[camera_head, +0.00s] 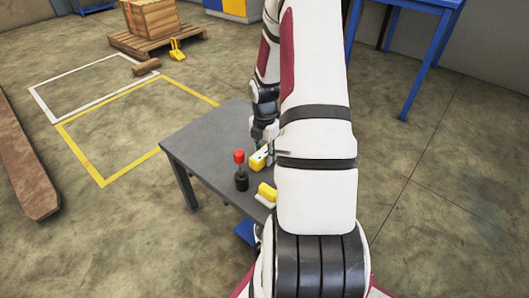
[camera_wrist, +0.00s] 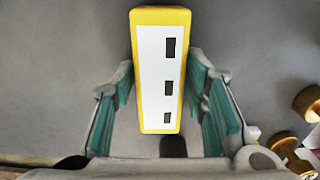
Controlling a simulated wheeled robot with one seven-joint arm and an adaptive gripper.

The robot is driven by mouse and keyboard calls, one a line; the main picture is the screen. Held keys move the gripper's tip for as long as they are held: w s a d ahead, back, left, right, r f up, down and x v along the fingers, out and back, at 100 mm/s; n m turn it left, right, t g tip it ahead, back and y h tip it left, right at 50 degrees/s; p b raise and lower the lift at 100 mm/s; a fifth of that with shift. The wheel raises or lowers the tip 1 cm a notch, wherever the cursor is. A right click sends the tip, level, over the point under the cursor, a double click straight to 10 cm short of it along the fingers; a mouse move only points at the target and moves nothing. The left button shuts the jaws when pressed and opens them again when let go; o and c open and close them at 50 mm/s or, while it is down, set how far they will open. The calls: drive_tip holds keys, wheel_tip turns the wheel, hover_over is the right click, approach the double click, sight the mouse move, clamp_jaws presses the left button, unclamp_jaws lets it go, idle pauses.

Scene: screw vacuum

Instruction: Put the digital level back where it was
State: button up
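The digital level is a yellow block with a white face and several dark windows. In the wrist view the level (camera_wrist: 152,75) lies between the two fingers of my gripper (camera_wrist: 162,92).
On the grey table (camera_head: 205,140), a black tool with a red top (camera_head: 240,170) stands close to the level. A yellow and white object (camera_head: 266,193) lies nearer, partly behind my arm. Brass-coloured round parts (camera_wrist: 308,103) show at the wrist view's right. The table's left part is clear.

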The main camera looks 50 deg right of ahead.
sight(265, 151)
drive_tip(key=shift+o, duration=0.3)
drive_tip(key=shift+r, duration=0.1)
wheel_tip(265, 151, up, 12)
drive_tip(key=p, duration=0.5)
drive_tip(key=a+r+m+h, duration=0.1)
drive_tip(key=a+r+m, duration=0.3)
drive_tip(key=a+r, duration=0.7)
drive_tip(key=s+a+r+m, duration=0.4)
drive_tip(key=s+a+r, duration=0.15)
drive_tip(key=a, duration=0.25)
drive_tip(key=s+a+r+m, duration=0.5)
drive_tip(key=a+r, duration=0.2)
drive_tip(key=a, duration=0.1)
drive_tip(key=s+a+m+y, duration=0.1)
drive_tip(key=s+a+m, duration=0.3)
drive_tip(key=s, duration=0.7)
drive_tip(key=shift+a+r+m, duration=0.3)
drive_tip(key=shift+a, duration=0.85)
drive_tip(key=shift+w, duration=0.1)
